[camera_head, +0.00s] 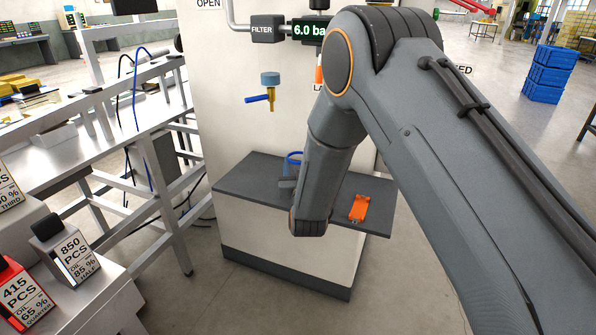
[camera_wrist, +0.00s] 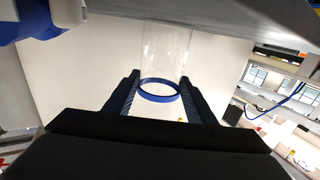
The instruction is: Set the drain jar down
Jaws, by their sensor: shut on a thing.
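The drain jar is a clear cylinder with a blue ring. In the wrist view the jar (camera_wrist: 165,50) stands between the two dark fingers of my gripper (camera_wrist: 160,95), with its blue ring near the fingertips. My gripper is shut on it. In the head view the jar's blue ring (camera_head: 294,156) shows just left of my arm, above the dark top of the low cabinet (camera_head: 245,182). My gripper (camera_head: 287,184) is there partly hidden by my wrist. I cannot tell whether the jar touches the top.
An orange piece (camera_head: 359,207) lies on the cabinet top to the right of my wrist. A drain valve with a blue lever (camera_head: 258,98) hangs on the white panel above. The left part of the top is clear. A metal bench (camera_head: 95,135) stands at left.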

